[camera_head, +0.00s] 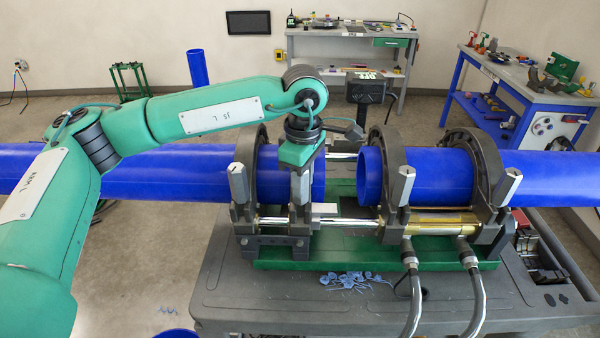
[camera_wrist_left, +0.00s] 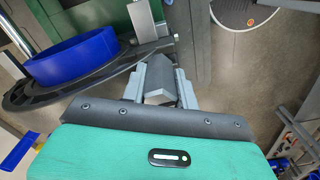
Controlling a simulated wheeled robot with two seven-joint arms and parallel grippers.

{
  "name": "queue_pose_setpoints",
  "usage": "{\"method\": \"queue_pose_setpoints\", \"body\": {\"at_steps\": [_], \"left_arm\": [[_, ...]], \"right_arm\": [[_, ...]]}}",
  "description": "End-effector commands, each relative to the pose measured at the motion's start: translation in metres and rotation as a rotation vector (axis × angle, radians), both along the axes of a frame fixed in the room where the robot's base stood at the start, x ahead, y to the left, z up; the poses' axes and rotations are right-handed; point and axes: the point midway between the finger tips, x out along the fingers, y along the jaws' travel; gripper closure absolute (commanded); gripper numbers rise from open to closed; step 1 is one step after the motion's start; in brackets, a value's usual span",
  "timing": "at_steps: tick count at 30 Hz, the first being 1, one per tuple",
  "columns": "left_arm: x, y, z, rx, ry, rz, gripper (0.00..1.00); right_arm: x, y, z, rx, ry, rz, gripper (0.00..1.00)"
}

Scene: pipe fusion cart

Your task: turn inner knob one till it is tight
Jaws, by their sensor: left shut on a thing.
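My left gripper (camera_head: 302,170) comes down from above onto the grey knob at the inner left clamp, inner knob one (camera_head: 301,190), and its upper part is hidden by the gripper. In the left wrist view the two fingers (camera_wrist_left: 160,92) stand on either side of the grey wedge-shaped knob (camera_wrist_left: 158,78) and are shut on it. The blue pipe end (camera_head: 290,175) lies in the left clamp behind the gripper. How tight the knob is cannot be told. My right gripper is in neither view.
Other grey knobs stand at the outer left (camera_head: 239,184), inner right (camera_head: 403,186) and outer right (camera_head: 508,184). A second blue pipe (camera_head: 440,175) faces the first across a gap. Blue shavings (camera_head: 350,281) lie on the grey cart top (camera_head: 250,300). Two hoses (camera_head: 413,290) rise at the front right.

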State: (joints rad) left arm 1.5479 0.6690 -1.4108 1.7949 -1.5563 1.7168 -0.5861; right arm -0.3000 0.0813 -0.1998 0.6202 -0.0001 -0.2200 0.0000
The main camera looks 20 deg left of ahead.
Motion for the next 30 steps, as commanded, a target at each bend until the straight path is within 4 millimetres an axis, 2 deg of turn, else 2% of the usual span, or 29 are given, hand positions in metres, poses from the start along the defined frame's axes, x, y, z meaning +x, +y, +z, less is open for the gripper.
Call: {"method": "queue_pose_setpoints", "body": {"at_steps": [8, 18, 26, 30], "left_arm": [[0.0, 0.0, 0.0, 0.0, 0.0, -0.012, 0.93], [-0.001, 0.0, -0.001, 0.0, -0.001, -0.252, 0.93], [-0.002, 0.001, 0.001, 0.0, 0.0, -0.269, 0.93], [-0.002, 0.001, -0.002, 0.0, 0.0, -0.328, 0.93]], "right_arm": [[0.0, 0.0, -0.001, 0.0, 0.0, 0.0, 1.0], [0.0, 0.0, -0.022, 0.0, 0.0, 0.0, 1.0], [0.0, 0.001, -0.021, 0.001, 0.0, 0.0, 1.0], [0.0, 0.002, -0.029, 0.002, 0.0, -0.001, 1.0]]}}
